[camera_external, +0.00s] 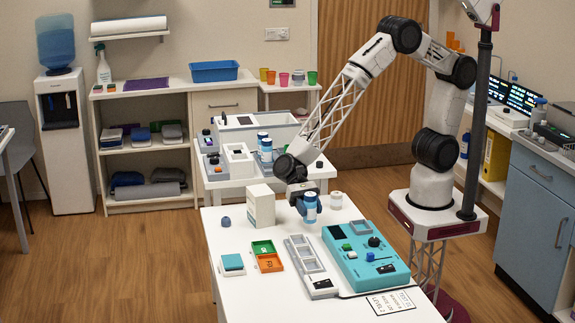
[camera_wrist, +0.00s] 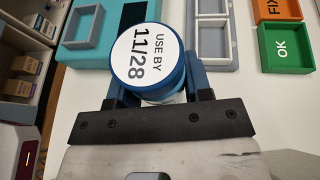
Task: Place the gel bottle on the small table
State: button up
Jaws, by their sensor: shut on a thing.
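My gripper (camera_external: 303,197) is shut on a bottle with a blue band and a white label (camera_external: 310,212). It is over the far part of the white front table (camera_external: 240,290). I cannot tell whether its base touches the table. In the wrist view the round white top of the bottle (camera_wrist: 147,55) reads "USE BY 11/28", with a blue rim, between my two blue fingers (camera_wrist: 160,88). Another low white table (camera_external: 290,88) holds coloured cups.
A teal device (camera_external: 366,262), a grey tray (camera_external: 312,275) and green and orange bins (camera_external: 266,256) lie nearer the camera. The front table's near left is clear.

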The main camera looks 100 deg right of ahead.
aim_at(310, 219)
jog(key=shift+f, duration=1.9)
jog(key=shift+f, duration=0.15)
jog(key=o, duration=1)
jog(key=shift+v, duration=6.05)
